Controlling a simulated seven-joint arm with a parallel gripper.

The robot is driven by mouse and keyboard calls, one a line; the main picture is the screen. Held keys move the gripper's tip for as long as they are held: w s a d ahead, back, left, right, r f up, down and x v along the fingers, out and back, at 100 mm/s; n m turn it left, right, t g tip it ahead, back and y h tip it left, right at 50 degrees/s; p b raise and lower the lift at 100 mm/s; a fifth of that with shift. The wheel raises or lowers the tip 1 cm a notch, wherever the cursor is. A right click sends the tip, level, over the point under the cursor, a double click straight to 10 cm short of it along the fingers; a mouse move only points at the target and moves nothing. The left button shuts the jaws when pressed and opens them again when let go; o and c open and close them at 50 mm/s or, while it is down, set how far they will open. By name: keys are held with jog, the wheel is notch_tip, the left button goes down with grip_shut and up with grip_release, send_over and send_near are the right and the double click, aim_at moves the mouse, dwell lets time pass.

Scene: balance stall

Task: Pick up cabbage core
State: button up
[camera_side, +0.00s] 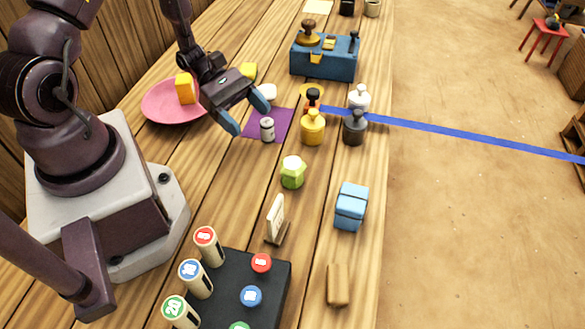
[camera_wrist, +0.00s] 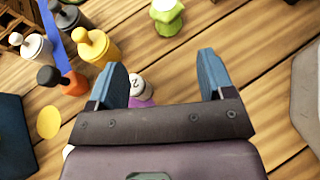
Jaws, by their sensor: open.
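The cabbage core (camera_side: 292,172) is a small light-green piece with a pale top. It stands on the wooden table, in front of the yellow bottle-like piece (camera_side: 313,128). In the wrist view the cabbage core (camera_wrist: 168,18) is at the top edge, partly cut off, beyond the fingertips. My gripper (camera_side: 248,111) has blue fingertips spread apart with nothing between them. It hangs above the table near the purple mat (camera_side: 255,129), to the upper left of the cabbage core and apart from it. In the wrist view my gripper (camera_wrist: 162,72) is also open.
A small white numbered cylinder (camera_side: 267,129) stands on the mat below the gripper. A pink plate (camera_side: 160,104) holds a yellow block. A dark bottle (camera_side: 354,127), blue block (camera_side: 351,206), small card stand (camera_side: 277,220) and black tray (camera_side: 270,285) stand around. Bare wood surrounds the core.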

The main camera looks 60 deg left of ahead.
send_near(292, 163)
jog(key=shift+h, duration=0.3)
jog(key=x, duration=0.4)
jog(key=shift+w+a+f, duration=0.15)
jog(key=shift+f, duration=0.2)
jog(key=shift+x, duration=3.1)
jog(key=shift+r, duration=0.1)
jog(key=c, duration=1)
